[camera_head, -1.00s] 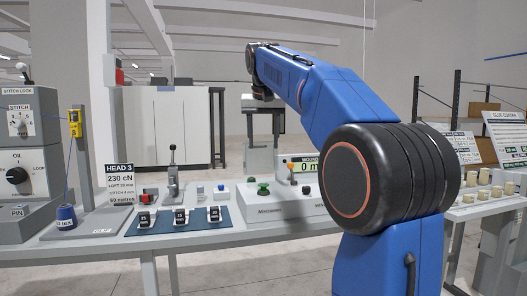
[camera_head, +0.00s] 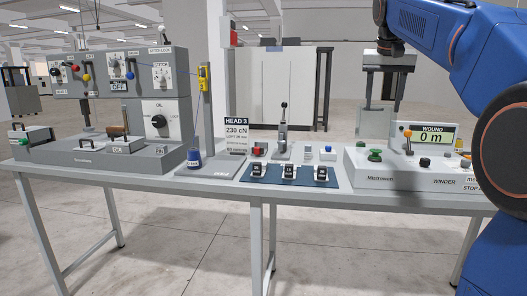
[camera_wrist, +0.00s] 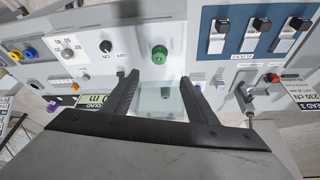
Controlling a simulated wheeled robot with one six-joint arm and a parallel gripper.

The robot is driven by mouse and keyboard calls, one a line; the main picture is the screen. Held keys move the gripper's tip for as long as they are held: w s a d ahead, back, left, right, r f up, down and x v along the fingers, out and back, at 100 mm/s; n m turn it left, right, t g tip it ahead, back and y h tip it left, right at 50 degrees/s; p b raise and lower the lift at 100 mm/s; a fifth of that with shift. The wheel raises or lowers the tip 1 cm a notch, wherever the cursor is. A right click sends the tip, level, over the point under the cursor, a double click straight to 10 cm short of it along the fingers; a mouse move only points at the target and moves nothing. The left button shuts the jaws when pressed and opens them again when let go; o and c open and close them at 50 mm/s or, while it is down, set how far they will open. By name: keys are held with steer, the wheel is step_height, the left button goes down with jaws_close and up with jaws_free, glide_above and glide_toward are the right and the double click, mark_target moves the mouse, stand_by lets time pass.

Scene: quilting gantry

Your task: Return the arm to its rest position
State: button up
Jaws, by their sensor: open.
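My blue arm fills the right side of the head view. My gripper (camera_wrist: 158,95) shows in the wrist view with two dark fingers spread apart and nothing between them. It is above the winder panel, and a green knob (camera_wrist: 159,54) shows just beyond the gap between the fingertips.
A grey bench (camera_head: 225,192) runs across the head view. It carries a stitch control box (camera_head: 120,75), a blue thread cone (camera_head: 194,160), a HEAD 3 sign (camera_head: 236,137), a blue mat with black-and-white switches (camera_head: 290,184) and a WOUND display (camera_head: 433,137). Open floor lies in front.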

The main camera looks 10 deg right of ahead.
steer(key=s+a+f+n, duration=0.2)
steer(key=s+a+f, duration=0.2)
steer(key=s+f, duration=0.7)
steer(key=s+a+f+n+y, duration=0.1)
steer(key=s+a+f, duration=0.4)
steer(key=s+f, duration=0.6)
steer(key=s+a+f+n+t+y, duration=0.1)
steer(key=s+a+f+n, duration=0.2)
steer(key=s+f, duration=0.8)
step_height(320, 180, down, 7)
steer(key=shift+a+r, duration=0.1)
steer(key=shift+a, duration=1.15)
steer(key=shift+s, duration=0.1)
